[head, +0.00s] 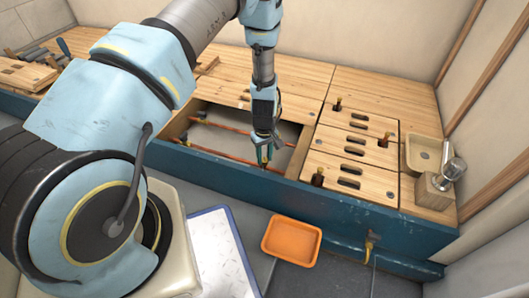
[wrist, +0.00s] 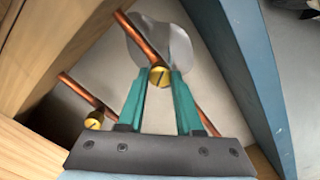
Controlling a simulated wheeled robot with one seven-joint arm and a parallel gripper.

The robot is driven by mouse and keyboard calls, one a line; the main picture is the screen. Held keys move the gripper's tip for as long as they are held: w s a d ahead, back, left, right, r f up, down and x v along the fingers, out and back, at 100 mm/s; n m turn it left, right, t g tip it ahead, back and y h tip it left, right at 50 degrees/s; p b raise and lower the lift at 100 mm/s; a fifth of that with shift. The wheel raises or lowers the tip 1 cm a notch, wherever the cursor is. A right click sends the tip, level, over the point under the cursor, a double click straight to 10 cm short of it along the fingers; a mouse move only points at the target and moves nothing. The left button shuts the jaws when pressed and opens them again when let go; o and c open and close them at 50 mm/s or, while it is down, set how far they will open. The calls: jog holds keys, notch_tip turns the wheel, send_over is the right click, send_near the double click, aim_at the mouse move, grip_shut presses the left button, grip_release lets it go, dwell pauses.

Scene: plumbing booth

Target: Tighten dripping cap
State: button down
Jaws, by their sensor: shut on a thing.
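In the wrist view, a brass cap (wrist: 159,76) with a dark slot across its face sits at the end of a copper pipe (wrist: 142,38). The teal fingers of my gripper (wrist: 160,85) are shut on this cap, one on each side. A rounded grey, shiny patch, perhaps water, lies beyond the cap (wrist: 165,42). A second brass cap (wrist: 94,120) sits on another copper pipe (wrist: 85,90) to the left, apart from the fingers. In the head view, my gripper (head: 264,154) reaches down into the open floor hatch; the held cap is too hidden to make out there.
Wooden hatch edges and the blue front wall (head: 225,174) bound the opening closely. Closed wooden panels (head: 350,180) with upright brass fittings lie to its right. An orange tray (head: 291,240) is on the floor in front. A basin (head: 425,154) and wooden block (head: 434,191) stand far right.

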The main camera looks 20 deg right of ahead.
aim_at(265, 159)
jog(key=m+p, duration=0.3)
jog(key=m, duration=0.3)
jog(key=shift+m, duration=0.3)
dwell(0.4)
jog(key=c, duration=0.6)
grip_release()
jog(key=shift+r, duration=0.1)
notch_tip(265, 159, up, 11)
jog(key=p, duration=0.3)
jog(key=shift+f, duration=0.2)
